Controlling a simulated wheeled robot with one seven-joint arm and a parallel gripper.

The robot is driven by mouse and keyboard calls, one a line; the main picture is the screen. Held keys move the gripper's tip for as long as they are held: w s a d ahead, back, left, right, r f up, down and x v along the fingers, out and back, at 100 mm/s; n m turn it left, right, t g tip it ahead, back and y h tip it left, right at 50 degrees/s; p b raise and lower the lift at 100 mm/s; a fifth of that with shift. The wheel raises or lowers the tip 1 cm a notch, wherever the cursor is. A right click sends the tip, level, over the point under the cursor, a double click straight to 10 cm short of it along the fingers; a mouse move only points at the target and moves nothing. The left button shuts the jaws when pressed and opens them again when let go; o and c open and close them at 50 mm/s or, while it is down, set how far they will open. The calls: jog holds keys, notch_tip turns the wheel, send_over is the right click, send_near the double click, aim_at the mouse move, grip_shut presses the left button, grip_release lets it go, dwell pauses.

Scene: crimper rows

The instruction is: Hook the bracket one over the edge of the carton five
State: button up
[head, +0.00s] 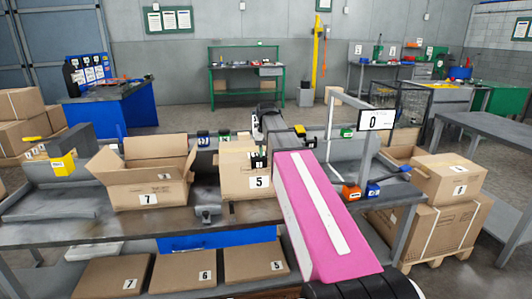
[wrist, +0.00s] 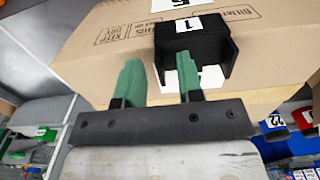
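Bracket one (wrist: 203,36) is a black U-shaped piece with a white label "1", lying against carton five's printed face in the wrist view. Carton five (head: 236,187) is brown, with a "5" label, on the bench in the head view; its cardboard (wrist: 120,72) fills much of the wrist view. My gripper (wrist: 160,72) has two green fingers, spread apart. One bracket leg shows between them, with space visible beside it. In the head view the gripper (head: 258,152) and bracket are small at the carton's upper right. I cannot tell whether the bracket hooks over the edge.
A frame with a "0" sign (head: 375,120) stands farther right. Flat cartons (head: 188,275) lie on the shelf below.

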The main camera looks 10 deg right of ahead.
notch_tip(320, 180, up, 11)
dwell(0.8)
jog(key=shift+f, duration=0.1)
